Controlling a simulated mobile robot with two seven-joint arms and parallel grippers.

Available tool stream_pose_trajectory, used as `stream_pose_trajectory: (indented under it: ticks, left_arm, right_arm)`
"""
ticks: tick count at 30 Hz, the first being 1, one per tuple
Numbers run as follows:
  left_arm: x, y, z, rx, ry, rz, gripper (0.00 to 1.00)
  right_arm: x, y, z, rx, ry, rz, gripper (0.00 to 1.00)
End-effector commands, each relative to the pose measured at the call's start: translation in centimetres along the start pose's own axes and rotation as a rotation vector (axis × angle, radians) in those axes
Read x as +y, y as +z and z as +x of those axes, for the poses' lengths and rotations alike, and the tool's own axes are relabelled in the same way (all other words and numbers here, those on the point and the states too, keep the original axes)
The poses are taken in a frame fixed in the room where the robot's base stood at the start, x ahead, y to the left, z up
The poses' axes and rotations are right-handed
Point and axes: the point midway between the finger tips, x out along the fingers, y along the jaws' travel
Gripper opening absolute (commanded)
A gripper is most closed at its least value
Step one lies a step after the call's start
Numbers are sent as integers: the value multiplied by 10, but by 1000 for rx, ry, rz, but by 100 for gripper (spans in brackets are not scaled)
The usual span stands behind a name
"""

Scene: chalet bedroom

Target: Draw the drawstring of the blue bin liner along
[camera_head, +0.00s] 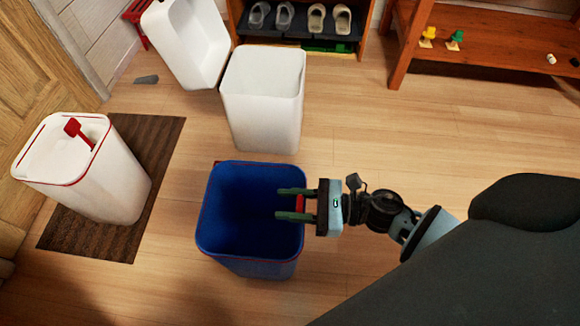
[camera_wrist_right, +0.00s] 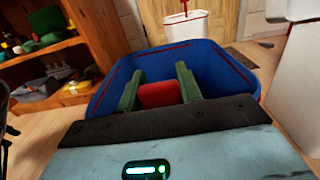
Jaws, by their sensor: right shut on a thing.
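The blue bin liner (camera_head: 238,250) lines an open bin on the wood floor, with a thin red drawstring line along its rim. It also shows in the right wrist view (camera_wrist_right: 215,68). My right gripper (camera_head: 279,203) reaches in over the bin's right rim from the right. Its green fingers are shut on a red tab (camera_head: 300,203) of the drawstring; the tab shows between the fingers in the right wrist view (camera_wrist_right: 160,94). How the tab joins the rim is hidden by the gripper. My left gripper is in neither view.
A white bin (camera_head: 265,115) stands open behind the blue one. A white shell (camera_head: 185,45) leans behind. A shoe rack (camera_head: 300,40) and wooden bench (camera_head: 480,60) line the back.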

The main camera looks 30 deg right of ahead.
Motion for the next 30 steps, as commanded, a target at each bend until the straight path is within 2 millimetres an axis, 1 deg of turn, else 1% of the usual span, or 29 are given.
stream_pose_trajectory:
  ticks: [2,3,8,16,19,23,27,30]
  left_arm:
    - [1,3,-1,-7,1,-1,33]
    - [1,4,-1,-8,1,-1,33]
    - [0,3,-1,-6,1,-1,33]
    - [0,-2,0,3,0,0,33]
    - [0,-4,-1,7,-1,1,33]
    - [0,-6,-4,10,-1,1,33]
    - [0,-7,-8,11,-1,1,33]
    - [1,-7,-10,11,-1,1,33]
  right_arm:
    - [3,-4,-1,8,2,6,0]
    - [3,-4,-1,9,3,7,38]
    - [2,-4,-1,7,2,6,58]
    - [1,-3,-1,6,1,4,58]
    - [2,-3,-7,7,1,5,58]
    - [2,-2,-25,8,0,6,58]
    - [2,-2,-48,9,0,6,58]
    - [2,-2,-62,9,0,6,58]
